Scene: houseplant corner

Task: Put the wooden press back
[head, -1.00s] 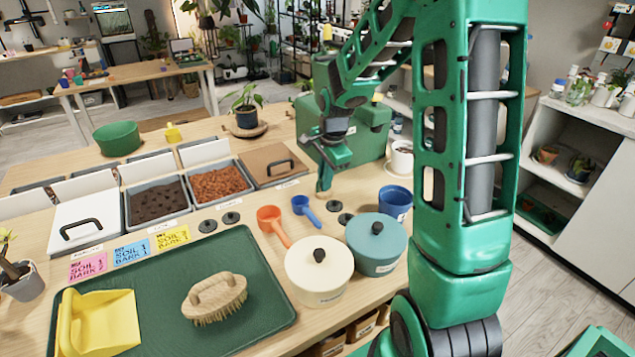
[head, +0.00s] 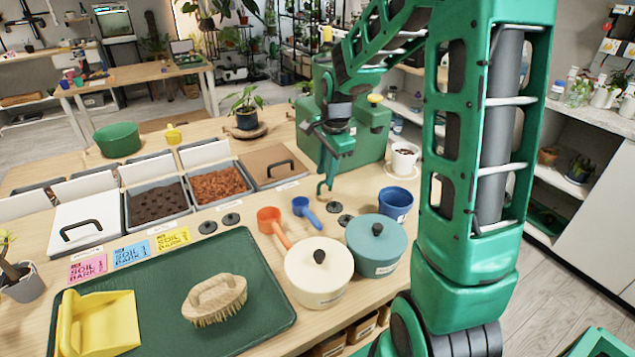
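My gripper (head: 326,187) is over the back right of the potting bench, in front of the green case. Its fingers point down, close to the bench top. They are small and seen nearly edge-on, so their gap is unclear. I cannot make out the wooden press for certain. No clear wooden piece shows at the fingertips now. Black discs (head: 333,207) lie on the bench just below the gripper.
The green case (head: 372,135) stands behind my gripper. A blue cup (head: 396,203), a teal lidded pot (head: 376,245) and a cream lidded pot (head: 318,272) stand to the front right. Blue (head: 306,210) and orange (head: 270,222) scoops lie left. A green tray (head: 150,250) holds a brush (head: 214,300).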

